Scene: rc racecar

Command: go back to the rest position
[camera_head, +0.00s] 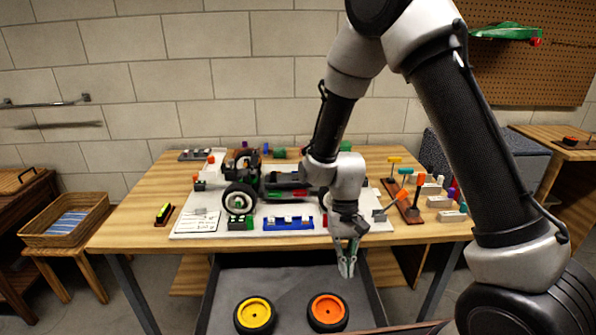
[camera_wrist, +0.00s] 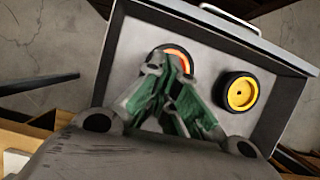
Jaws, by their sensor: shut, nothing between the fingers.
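My gripper (camera_head: 347,258) hangs at the front edge of the workbench, pointing down, with its fingers together and nothing between them. Its green-padded fingers also show in the wrist view (camera_wrist: 176,85). Below it is an open grey drawer (camera_head: 283,279) holding two wheels with black tires. One wheel has a yellow hub (camera_head: 255,314) and the other an orange hub (camera_head: 327,311). In the wrist view the orange-hubbed wheel (camera_wrist: 180,53) is partly hidden behind the fingers. The yellow-hubbed wheel (camera_wrist: 239,92) shows fully there. My gripper is above the wheels and apart from them.
The wooden workbench (camera_head: 140,222) carries a partly built RC car (camera_head: 240,197) on a light mat, a blue tray (camera_head: 288,224) and a rack of colored-handled tools (camera_head: 403,198). A woven basket (camera_head: 65,220) stands at left. A green car body (camera_head: 507,32) hangs on the pegboard at right.

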